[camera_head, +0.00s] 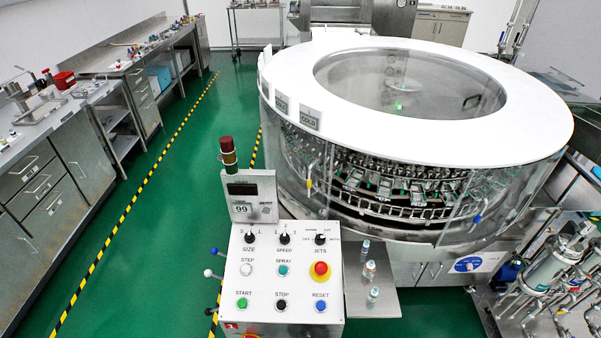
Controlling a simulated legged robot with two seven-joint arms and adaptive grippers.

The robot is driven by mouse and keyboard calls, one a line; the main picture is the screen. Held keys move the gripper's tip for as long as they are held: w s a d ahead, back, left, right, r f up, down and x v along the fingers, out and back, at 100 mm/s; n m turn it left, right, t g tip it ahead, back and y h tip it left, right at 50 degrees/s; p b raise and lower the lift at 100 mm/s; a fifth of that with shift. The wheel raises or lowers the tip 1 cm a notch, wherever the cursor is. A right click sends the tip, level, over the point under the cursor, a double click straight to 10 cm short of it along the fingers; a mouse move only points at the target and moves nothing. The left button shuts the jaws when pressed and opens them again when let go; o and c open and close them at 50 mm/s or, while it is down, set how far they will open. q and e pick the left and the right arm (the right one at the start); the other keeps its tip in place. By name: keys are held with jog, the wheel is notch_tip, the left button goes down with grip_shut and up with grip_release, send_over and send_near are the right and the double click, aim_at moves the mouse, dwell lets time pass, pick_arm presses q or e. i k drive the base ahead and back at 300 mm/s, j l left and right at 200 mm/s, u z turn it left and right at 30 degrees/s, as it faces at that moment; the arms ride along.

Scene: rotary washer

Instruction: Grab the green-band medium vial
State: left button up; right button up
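Three small clear vials stand upright on a metal side shelf (386,304) to the right of the control panel. The far vial (365,247) has a bluish tint. The middle vial (370,269) has a pale top. The near vial (374,294) has a pale greenish tint. They are too small for me to tell band colours or sizes surely, so I cannot tell which is the green-band medium one. Neither of my grippers is in view.
The control panel (262,268) with knobs and buttons stands left of the shelf. The large round washer (440,150) rises behind it. Metal pipework (550,275) is at the right. The green floor (165,230) is open at the left, beside cluttered benches (75,110).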

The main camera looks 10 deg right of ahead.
aim_at(374, 294)
jog(key=z, duration=1.25)
